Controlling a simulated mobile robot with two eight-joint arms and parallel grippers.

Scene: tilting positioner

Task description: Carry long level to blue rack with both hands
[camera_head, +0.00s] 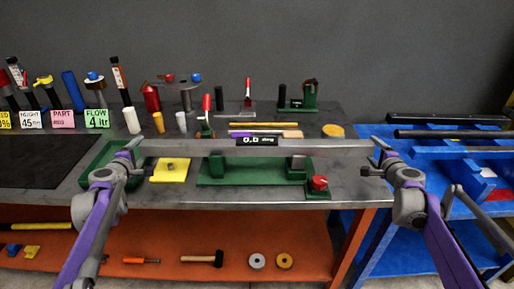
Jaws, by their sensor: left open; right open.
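The long level (330,148) is a grey bar with a small dark display reading about 0.0 deg. It lies roughly horizontal across the picture, above the green fixture (240,173) on the grey workbench. Whether it rests on the fixture's blocks I cannot tell. My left gripper (132,149) is open at the level's left end. My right gripper (380,149) is open at its right end. Both fingertips are small, and whether they touch the bar is unclear. The blue rack (395,158) stands to the right of the bench, with dark bars on it.
A green tray (100,178) and a yellow block (170,170) sit left of the fixture, with a red knob (319,184) at its right. Several bottles and tools stand behind. An orange lower shelf (205,235) holds a mallet (205,259) and rings.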

